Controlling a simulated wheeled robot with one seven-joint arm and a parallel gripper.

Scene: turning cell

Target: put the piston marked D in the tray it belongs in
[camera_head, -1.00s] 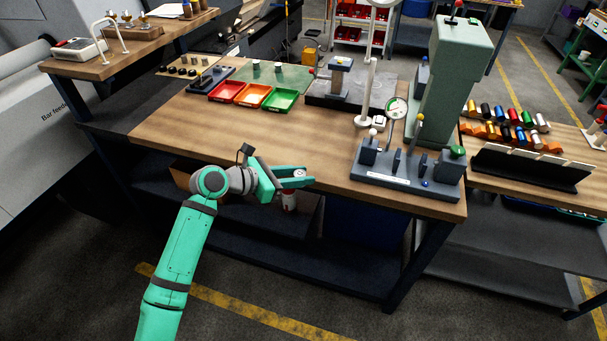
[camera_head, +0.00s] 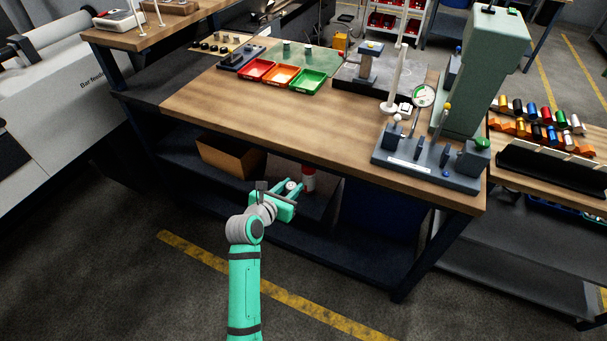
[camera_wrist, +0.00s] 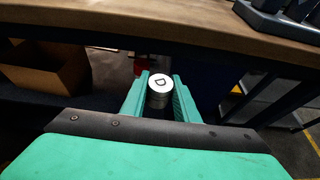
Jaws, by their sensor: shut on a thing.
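My gripper (camera_head: 292,188) is shut on a silver piston, whose round top carries a dark D in the wrist view (camera_wrist: 159,84). The piston is upright between the two green fingers, in front of the workbench and below its top. On the bench top three trays stand in a row: a red tray (camera_head: 247,77), an orange tray (camera_head: 271,84) and a green tray (camera_head: 299,91). They look empty, and I cannot read any marks on them.
The workbench's front edge (camera_head: 290,153) is above my gripper. A grey gauge fixture (camera_head: 425,165) and a green press (camera_head: 478,75) stand at the right. A cardboard box (camera_head: 226,158) and a red-and-white canister (camera_head: 309,178) are under the bench. Bench top in front of the trays is clear.

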